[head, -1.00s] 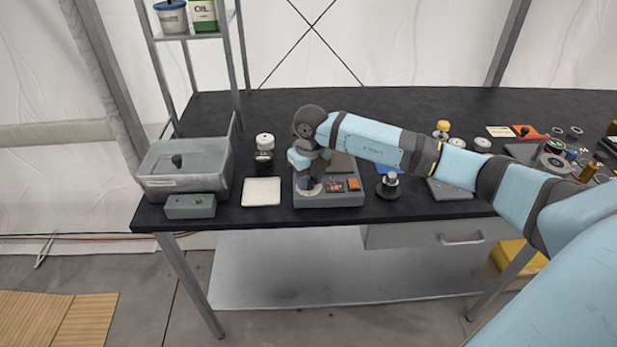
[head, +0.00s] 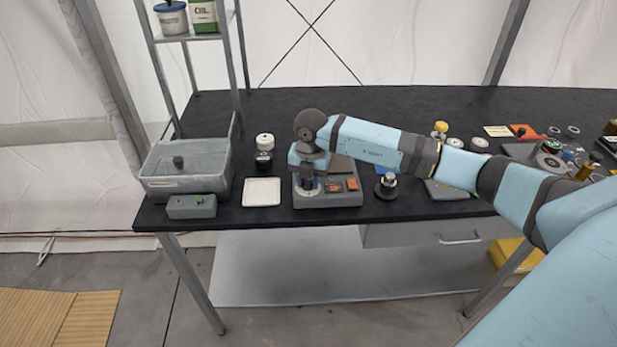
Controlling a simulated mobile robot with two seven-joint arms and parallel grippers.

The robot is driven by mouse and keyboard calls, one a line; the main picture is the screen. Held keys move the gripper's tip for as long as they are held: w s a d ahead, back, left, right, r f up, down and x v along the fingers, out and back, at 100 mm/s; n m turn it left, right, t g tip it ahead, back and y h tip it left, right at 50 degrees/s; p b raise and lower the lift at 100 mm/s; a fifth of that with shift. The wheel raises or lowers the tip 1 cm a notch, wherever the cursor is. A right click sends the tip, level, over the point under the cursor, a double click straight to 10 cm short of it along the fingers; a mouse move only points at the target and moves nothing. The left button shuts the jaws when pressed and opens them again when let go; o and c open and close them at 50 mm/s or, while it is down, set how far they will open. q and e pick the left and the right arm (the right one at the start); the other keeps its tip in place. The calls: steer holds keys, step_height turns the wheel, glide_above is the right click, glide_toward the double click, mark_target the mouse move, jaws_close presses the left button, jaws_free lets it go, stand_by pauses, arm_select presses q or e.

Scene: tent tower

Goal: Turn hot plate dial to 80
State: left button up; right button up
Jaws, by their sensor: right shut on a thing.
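The hot plate (head: 330,200) is a grey box near the front edge of the black table, with a dark top plate, a small red-lit display (head: 334,187) and an orange-red switch (head: 352,184). My right gripper (head: 308,188) points down at the left part of its front panel. It is shut on the dial (head: 308,193), which is mostly hidden beneath the fingers; a pale ring shows around it. The display's digits are too small to read surely. My left gripper is not in view.
A black-and-white bottle (head: 265,148) is behind the tray. A dark knobbed item (head: 387,186) stands close to its right.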

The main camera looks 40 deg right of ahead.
steer(key=shift+r+m, duration=0.1)
steer(key=shift+m, duration=0.3)
steer(key=o, duration=0.9)
steer(key=r, duration=1.3)
steer(key=shift+s+d+r+b, duration=0.2)
steer(key=shift+r+b, duration=0.1)
steer(key=shift+r, duration=0.1)
